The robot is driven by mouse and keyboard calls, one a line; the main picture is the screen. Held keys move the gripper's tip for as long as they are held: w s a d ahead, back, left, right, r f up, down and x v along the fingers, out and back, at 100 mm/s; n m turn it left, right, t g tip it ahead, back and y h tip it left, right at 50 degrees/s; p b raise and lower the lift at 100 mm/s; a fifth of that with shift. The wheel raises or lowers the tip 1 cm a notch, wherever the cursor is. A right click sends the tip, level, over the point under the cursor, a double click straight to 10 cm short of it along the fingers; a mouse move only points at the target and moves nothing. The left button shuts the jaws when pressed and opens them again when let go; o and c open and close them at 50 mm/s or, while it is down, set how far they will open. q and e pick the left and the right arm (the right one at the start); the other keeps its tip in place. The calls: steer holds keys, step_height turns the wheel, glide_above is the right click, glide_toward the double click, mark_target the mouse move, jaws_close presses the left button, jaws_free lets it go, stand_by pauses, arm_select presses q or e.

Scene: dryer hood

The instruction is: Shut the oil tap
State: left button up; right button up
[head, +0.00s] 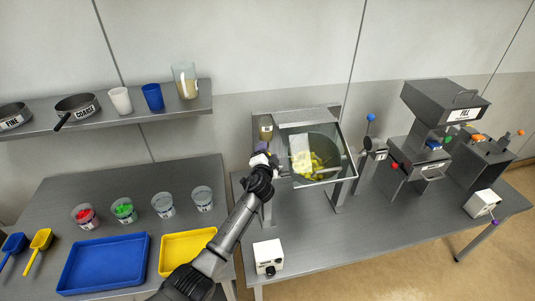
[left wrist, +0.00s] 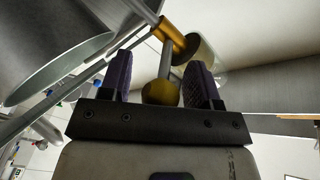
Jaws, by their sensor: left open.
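The oil tap shows in the left wrist view as a brass body (left wrist: 172,38) with a grey lever (left wrist: 166,62) ending in a brass ball knob (left wrist: 160,93). A glass vessel (left wrist: 207,52) is next to the brass body. In the head view an amber oil vessel (head: 266,128) stands at the upper left of the hood, and the tap is mostly hidden by my gripper. My left gripper (left wrist: 164,80) is open, with one purple finger on each side of the lever and knob. I cannot tell whether either finger touches. It also shows in the head view (head: 262,149).
The dryer hood's glass pane (head: 345,148) is close to the right of my gripper, with a drum (head: 330,140) holding yellow pieces behind it. A white control box (head: 268,257) stands on the table below. Trays and cups are on the left table (head: 150,202).

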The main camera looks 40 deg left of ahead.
arm_select(q)
jaws_close()
arm_select(e)
steer(key=shift+a, duration=0.15)
steer(key=shift+r, duration=0.1)
